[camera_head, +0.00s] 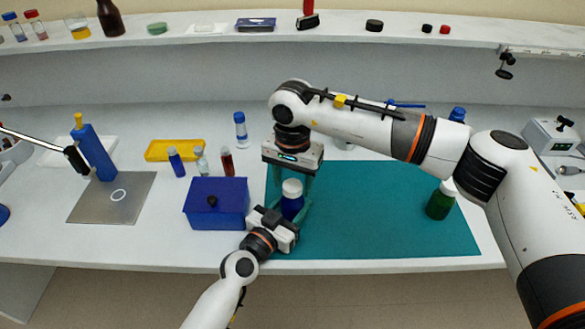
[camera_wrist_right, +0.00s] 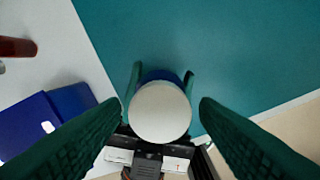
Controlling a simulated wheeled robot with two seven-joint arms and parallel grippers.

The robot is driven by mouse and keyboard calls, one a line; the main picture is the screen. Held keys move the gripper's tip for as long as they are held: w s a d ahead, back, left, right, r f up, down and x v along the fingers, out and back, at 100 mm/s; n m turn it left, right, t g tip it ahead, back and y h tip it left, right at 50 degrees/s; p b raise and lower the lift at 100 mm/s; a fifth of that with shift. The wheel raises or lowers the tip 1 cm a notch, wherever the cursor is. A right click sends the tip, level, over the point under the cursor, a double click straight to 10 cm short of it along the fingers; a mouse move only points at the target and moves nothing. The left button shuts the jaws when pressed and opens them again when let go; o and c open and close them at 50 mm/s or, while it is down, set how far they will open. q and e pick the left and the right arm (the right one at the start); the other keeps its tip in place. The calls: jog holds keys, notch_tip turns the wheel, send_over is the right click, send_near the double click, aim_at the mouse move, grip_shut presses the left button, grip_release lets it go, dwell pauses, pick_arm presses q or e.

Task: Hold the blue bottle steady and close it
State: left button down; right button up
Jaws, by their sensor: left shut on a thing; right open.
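The blue bottle (camera_head: 291,206) stands upright on the left part of the teal mat (camera_head: 380,225). A white cap (camera_head: 292,186) sits on its top; I cannot tell how tight it is. In the right wrist view the cap (camera_wrist_right: 160,112) is seen from above and hides most of the bottle. My left gripper (camera_head: 292,213) is shut on the bottle's body from the front. My right gripper (camera_head: 292,180) is above it, pointing down. Its green fingers are open on both sides of the cap in the right wrist view (camera_wrist_right: 160,118), apart from it.
A blue box (camera_head: 216,215) stands just left of the bottle. Small vials, among them a red-brown one (camera_head: 228,162), stand behind the box. A yellow tray (camera_head: 174,150) lies further back. A green bottle (camera_head: 440,201) stands at the mat's right side. The mat's middle is clear.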

jog(key=shift+f, duration=0.2)
jog(key=c, duration=1)
jog(key=m, duration=0.6)
jog(key=shift+m, duration=0.4)
jog(key=m, duration=1.8)
jog(key=shift+m, duration=0.3)
jog(key=m, duration=0.3)
jog(key=shift+m, duration=0.3)
jog(key=o, duration=1.1)
